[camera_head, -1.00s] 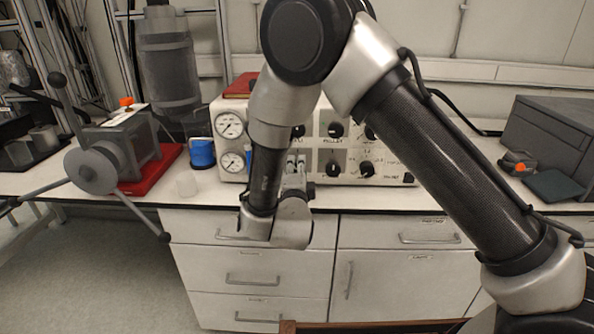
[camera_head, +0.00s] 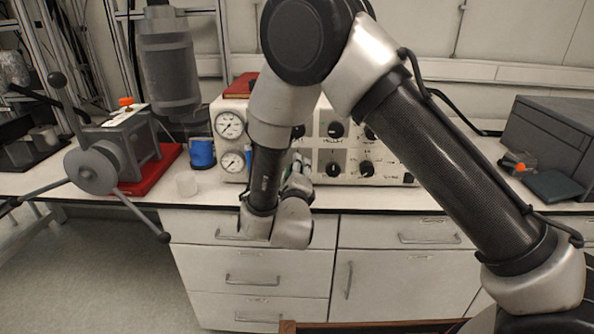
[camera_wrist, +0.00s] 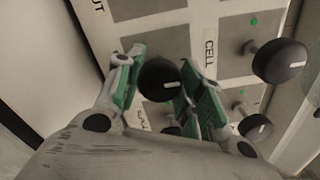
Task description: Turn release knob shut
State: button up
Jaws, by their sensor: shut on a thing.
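A round black knob (camera_wrist: 160,78) with a white pointer mark sits between the two green-padded fingers of my gripper (camera_wrist: 159,65) in the wrist view. The fingers are shut on it, one on each side. The label by this knob is mostly hidden, so I cannot read whether it says release. In the head view my gripper (camera_head: 299,165) is at the front of the white control panel (camera_head: 377,153), and my arm covers the held knob. The gripper looks rolled relative to the panel in the wrist view.
More black knobs stand close by on the right, an upper one (camera_wrist: 280,61) and a lower one (camera_wrist: 255,128). Two gauges (camera_head: 230,125) are on the panel's left. A blue-wrapped container (camera_head: 202,153) and a grey reactor (camera_head: 110,160) on a red base stand further left. The right counter has free room.

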jog(key=shift+f, duration=0.1)
jog(key=o, duration=1)
jog(key=s, duration=1.2)
jog(key=shift+a, duration=0.15)
